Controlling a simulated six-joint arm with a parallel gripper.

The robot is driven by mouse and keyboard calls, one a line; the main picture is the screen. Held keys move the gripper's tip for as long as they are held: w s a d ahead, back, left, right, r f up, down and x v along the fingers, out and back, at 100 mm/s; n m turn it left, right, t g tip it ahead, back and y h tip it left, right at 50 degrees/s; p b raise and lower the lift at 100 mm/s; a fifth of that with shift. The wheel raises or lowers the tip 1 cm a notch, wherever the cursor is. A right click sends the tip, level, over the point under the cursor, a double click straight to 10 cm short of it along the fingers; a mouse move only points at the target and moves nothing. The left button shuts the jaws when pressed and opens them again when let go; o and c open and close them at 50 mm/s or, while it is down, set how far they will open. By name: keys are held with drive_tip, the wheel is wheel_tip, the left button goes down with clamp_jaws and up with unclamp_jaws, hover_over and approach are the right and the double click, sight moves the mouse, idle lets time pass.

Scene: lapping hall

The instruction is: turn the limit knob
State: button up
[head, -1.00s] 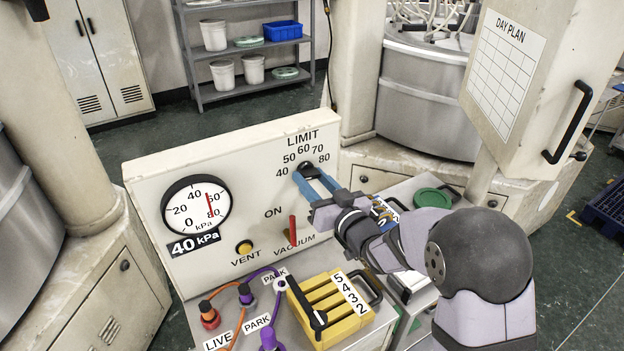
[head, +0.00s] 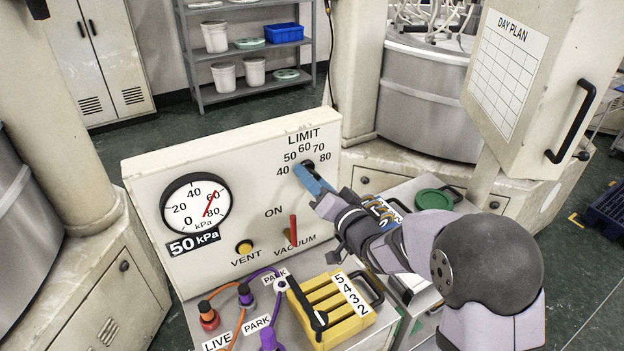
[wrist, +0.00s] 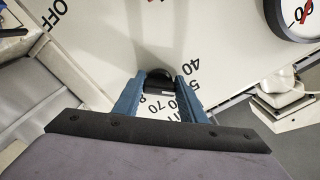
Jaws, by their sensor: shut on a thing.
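The black limit knob (head: 308,165) sits on the cream panel under the LIMIT scale, marked 40 to 80. In the head view my gripper mostly covers it. In the wrist view the knob (wrist: 158,85) shows between the two blue fingers. My gripper (head: 304,171) is shut on the knob, a finger on each side, and it also fills the lower wrist view (wrist: 160,82). The knob's pointer mark cannot be read. The round gauge (head: 195,208) has its red needle tilted up and right near 60. The plate (head: 194,244) below it reads 50 kPa.
Below the knob are a red vacuum lever (head: 293,230) and a yellow vent button (head: 244,247). A yellow block (head: 335,307) and orange and purple hoses with plugs stand on the ledge in front. A green disc (head: 434,199) lies to the right.

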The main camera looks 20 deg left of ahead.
drive_tip(key=shift+m, duration=0.6)
drive_tip(key=o, duration=1.1)
drive_tip(key=shift+c, duration=0.2)
drive_tip(key=b+v, duration=0.3)
drive_tip(key=v, duration=0.4)
drive_tip(key=shift+s, duration=0.2)
